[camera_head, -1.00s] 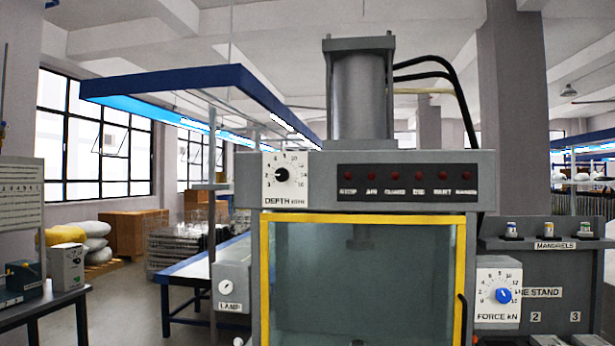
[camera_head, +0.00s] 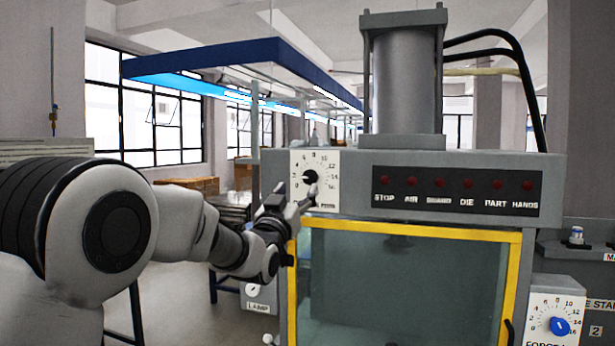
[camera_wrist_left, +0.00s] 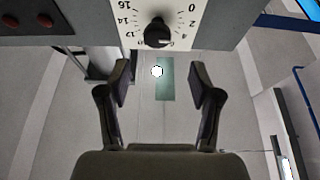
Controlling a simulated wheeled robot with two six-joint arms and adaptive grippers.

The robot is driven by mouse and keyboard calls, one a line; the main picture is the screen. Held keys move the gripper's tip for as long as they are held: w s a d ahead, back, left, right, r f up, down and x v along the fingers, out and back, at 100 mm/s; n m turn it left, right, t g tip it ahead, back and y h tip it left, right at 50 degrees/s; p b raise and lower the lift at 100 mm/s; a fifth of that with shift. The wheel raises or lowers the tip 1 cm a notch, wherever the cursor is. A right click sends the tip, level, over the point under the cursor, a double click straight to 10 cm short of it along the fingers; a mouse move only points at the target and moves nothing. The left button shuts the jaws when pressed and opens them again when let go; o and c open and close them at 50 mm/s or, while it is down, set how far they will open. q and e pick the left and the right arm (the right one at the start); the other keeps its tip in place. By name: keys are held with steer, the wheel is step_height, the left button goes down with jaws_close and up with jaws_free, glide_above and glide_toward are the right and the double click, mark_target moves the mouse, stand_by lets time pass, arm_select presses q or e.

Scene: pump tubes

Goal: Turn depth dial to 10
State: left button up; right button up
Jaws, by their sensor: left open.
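The depth dial is a round black knob (camera_head: 310,178) on a white numbered plate (camera_head: 322,163) at the upper left of the grey press front. Its pointer seems to face left, towards the low numbers, but I cannot read the exact value. My left gripper (camera_head: 297,198) is just below and left of the knob and covers part of the plate's lower edge. In the left wrist view the knob (camera_wrist_left: 158,32) is at the top centre, upside down. There the left gripper (camera_wrist_left: 158,82) is open and empty, its fingers apart and short of the knob. My right gripper is not in view.

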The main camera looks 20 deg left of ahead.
mark_target(310, 180)
arm_select(q)
steer(key=x, duration=0.2)
steer(key=f+p+x, duration=0.1)
steer(key=x, duration=0.1)
steer(key=p+x, duration=0.1)
steer(key=x, duration=0.1)
steer(key=shift+w+d+f, duration=0.1)
steer(key=shift+w+d, duration=0.25)
steer(key=shift+w, duration=0.2)
steer(key=shift+w+p, duration=0.1)
steer(key=shift+p, duration=0.2)
steer(key=shift+s+a+r, duration=0.2)
steer(key=shift+s+r, duration=0.1)
steer(key=shift+s, duration=0.1)
steer(key=shift+w+f, duration=0.15)
steer(key=shift+w, duration=0.1)
steer(key=c, duration=1.1)
steer(key=shift+c, duration=0.2)
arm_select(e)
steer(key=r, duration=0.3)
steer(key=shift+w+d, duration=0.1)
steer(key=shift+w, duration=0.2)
arm_select(q)
steer(key=shift+m, duration=0.3)
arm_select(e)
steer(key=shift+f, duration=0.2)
